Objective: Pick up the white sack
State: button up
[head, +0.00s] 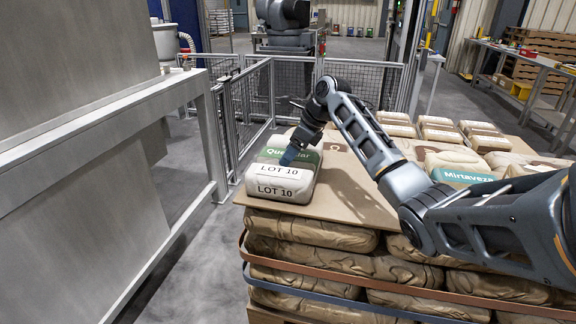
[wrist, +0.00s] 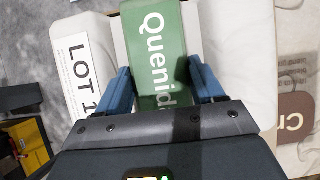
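The white sack (head: 275,183) lies on the near left corner of the top layer, on a brown sheet. It has a green band with lettering and "LOT 10" labels. My gripper (head: 291,153) is over the top of this sack, pointing down. In the wrist view the sack (wrist: 240,40) fills most of the picture. There the two blue fingers of my gripper (wrist: 160,82) are spread apart on either side of the green band. I cannot tell whether the fingertips touch the sack. Part of its top is hidden by my gripper.
The brown sheet (head: 340,193) covers stacked brown sacks (head: 310,232) held by straps. Other sacks, one marked "Mirtaveza" (head: 459,166), lie to the right. A grey metal rail (head: 100,128) stands to the left, and a mesh fence (head: 248,100) stands behind.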

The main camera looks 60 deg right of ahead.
jog(key=shift+f, duration=0.1)
grip_shut()
dwell(0.6)
